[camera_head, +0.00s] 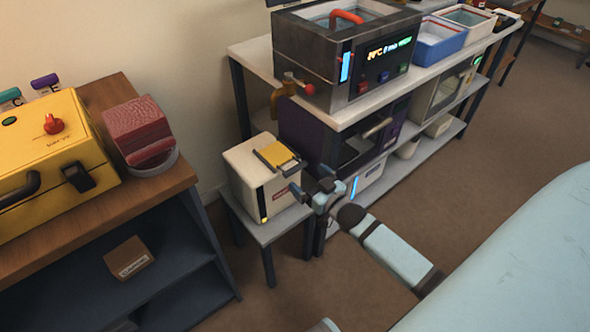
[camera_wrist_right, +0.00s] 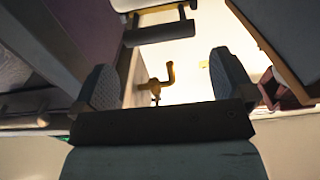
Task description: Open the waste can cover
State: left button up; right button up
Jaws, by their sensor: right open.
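The likely waste can is a cream box (camera_head: 264,190) on a small grey stand. Its cover (camera_head: 279,155), a yellow panel with grey edging, lies on top and looks shut. My right gripper (camera_head: 311,186) is open and empty, just right of the box, apart from it as far as I can tell. In the right wrist view, the two fingers of my right gripper (camera_wrist_right: 166,82) are spread wide with nothing between them. A pale part with a dark bar (camera_wrist_right: 160,33) shows beyond the fingers; I cannot tell if it belongs to the can.
A two-level bench (camera_head: 400,96) with machines stands right behind the box. A brass tap (camera_head: 283,99) juts from its end and shows in the wrist view (camera_wrist_right: 160,80). A wooden shelf unit (camera_head: 184,178) stands left. Open floor (camera_head: 285,300) lies in front.

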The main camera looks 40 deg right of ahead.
aim_at(296, 168)
jog(key=w, duration=0.2)
jog(key=w+b, duration=0.1)
jog(key=w, duration=0.1)
jog(key=shift+w+a, duration=0.2)
jog(key=shift+w, duration=0.2)
jog(key=shift+w+a, duration=0.1)
jog(key=shift+w, duration=0.65)
pick_arm(q)
jog(key=r, duration=0.1)
jog(key=w+d+r+t+h, duration=0.1)
jog(key=shift+d+r+t, duration=0.2)
jog(key=shift+r+t, duration=0.1)
jog(key=shift+r, duration=0.05)
pick_arm(e)
jog(key=shift+c, duration=0.2)
